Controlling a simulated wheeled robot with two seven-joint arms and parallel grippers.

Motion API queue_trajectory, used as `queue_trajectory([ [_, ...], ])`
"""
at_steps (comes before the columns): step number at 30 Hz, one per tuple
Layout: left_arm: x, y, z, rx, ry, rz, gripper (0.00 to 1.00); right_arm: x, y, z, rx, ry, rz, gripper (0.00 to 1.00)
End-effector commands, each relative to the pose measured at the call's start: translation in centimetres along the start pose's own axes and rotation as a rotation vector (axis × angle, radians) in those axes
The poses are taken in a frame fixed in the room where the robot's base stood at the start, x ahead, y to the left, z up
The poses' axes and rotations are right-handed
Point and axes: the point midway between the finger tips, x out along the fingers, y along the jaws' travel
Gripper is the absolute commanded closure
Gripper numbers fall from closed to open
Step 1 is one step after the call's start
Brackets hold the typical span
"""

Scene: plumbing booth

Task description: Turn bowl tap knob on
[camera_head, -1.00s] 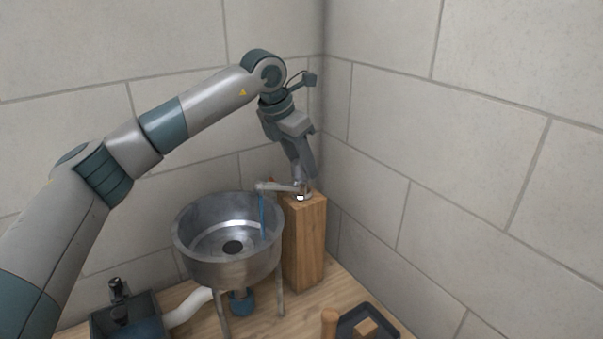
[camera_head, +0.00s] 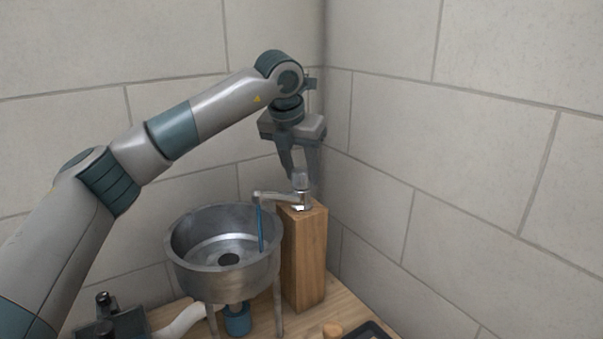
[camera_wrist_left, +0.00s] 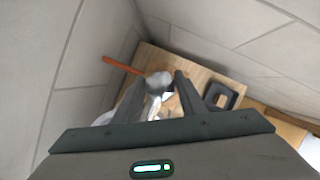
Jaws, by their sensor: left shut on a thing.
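The tap stands on a wooden post (camera_head: 304,255). Its grey spout (camera_head: 275,196) reaches left over the metal bowl (camera_head: 220,285), and a thin blue strand (camera_head: 261,228) runs down from the spout tip into the bowl. The round grey tap knob (camera_head: 300,183) is on top of the tap. My left gripper (camera_head: 300,176) points down over the post and is shut on the knob. In the left wrist view, the rounded knob (camera_wrist_left: 158,82) shows between the fingers of my left gripper (camera_wrist_left: 163,78). My right gripper is out of view.
Tiled walls meet in a corner close behind the post. A white pipe (camera_head: 182,322) and a blue fitting (camera_head: 237,320) are under the bowl. A dark tray (camera_head: 371,332) lies at the front right. An orange rod (camera_wrist_left: 123,65) shows in the left wrist view.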

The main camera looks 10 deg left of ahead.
Motion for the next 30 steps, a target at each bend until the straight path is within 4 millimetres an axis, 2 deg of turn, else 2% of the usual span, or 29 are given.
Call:
queue_trajectory([
  [5,-0.2,0.0,0.1,0.000,-0.003,0.000,0.85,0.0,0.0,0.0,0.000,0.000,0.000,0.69],
  [6,-0.2,0.1,0.1,0.000,-0.003,0.000,0.60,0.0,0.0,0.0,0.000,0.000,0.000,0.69],
  [8,-0.2,0.1,0.1,0.000,-0.003,0.000,0.46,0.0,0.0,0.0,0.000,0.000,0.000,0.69],
  [9,-0.2,0.0,0.1,0.000,-0.003,0.000,0.44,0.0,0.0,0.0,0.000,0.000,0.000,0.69],
  [22,-0.5,0.0,0.1,0.001,-0.002,0.000,0.44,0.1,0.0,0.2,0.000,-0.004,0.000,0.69],
  [26,-1.5,0.0,0.0,0.001,-0.002,0.000,0.44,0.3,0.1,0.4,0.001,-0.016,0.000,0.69],
  [30,-3.5,0.0,0.0,0.001,-0.004,0.000,0.44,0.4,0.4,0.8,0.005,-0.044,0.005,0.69],
])
